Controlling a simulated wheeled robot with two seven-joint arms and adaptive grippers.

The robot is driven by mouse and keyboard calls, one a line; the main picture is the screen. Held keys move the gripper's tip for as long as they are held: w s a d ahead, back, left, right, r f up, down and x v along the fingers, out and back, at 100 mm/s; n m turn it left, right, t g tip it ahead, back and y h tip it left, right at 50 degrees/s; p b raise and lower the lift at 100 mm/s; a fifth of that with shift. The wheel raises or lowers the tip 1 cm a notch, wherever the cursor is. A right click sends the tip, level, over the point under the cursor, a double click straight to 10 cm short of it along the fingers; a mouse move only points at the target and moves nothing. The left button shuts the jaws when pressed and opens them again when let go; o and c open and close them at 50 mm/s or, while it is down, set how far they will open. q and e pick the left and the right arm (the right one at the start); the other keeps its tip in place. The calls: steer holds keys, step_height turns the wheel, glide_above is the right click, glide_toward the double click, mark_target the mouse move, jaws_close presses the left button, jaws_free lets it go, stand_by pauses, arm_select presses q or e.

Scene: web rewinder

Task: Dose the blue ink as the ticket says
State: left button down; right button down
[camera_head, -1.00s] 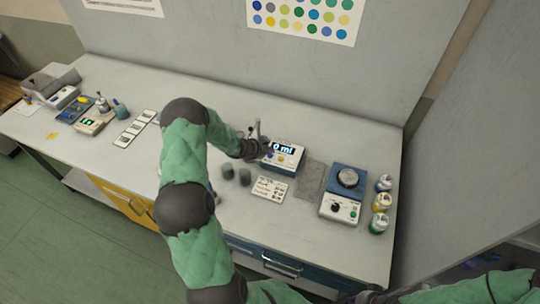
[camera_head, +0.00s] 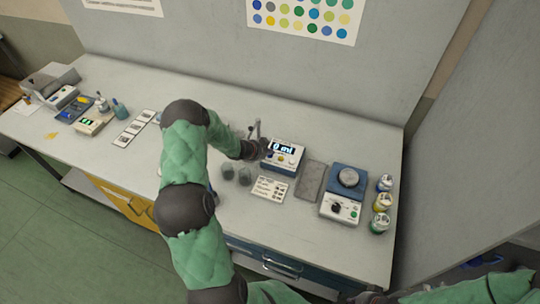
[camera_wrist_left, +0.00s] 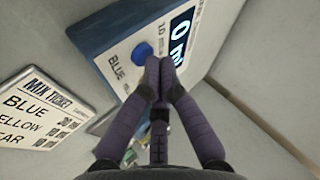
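The ink dispenser (camera_head: 283,160) is a blue-and-white box whose display reads "0 ml". In the left wrist view its white face (camera_wrist_left: 118,72) carries a round blue button (camera_wrist_left: 145,50) labelled "BLUE" and "10 ml". The mix ticket (camera_head: 270,188) lies in front of the dispenser; in the left wrist view the ticket (camera_wrist_left: 42,112) lists blue, yellow and a third line, with amounts partly readable. My left gripper (camera_wrist_left: 160,66) is shut and empty, its fingertips right beside the blue button. I cannot tell whether they touch it. My right gripper is out of view.
Two dark cups (camera_head: 236,175) stand left of the ticket. A grey mat (camera_head: 311,180) lies right of the dispenser, then a blue-and-white device with a round metal plate (camera_head: 348,178) and ink bottles (camera_head: 382,202). More instruments (camera_head: 92,122) stand far left. My left arm crosses the bench.

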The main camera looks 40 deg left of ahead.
mark_target(269, 156)
arm_select(q)
steer(key=shift+f, duration=0.3)
steer(key=shift+r, duration=0.1)
stand_by(0.4)
steer(key=shift+r+p, duration=0.55)
steer(key=shift+r, duration=0.15)
step_height(269, 156, up, 5)
steer(key=p, duration=0.4)
stand_by(0.4)
steer(key=shift+s+f, duration=0.1)
stand_by(0.5)
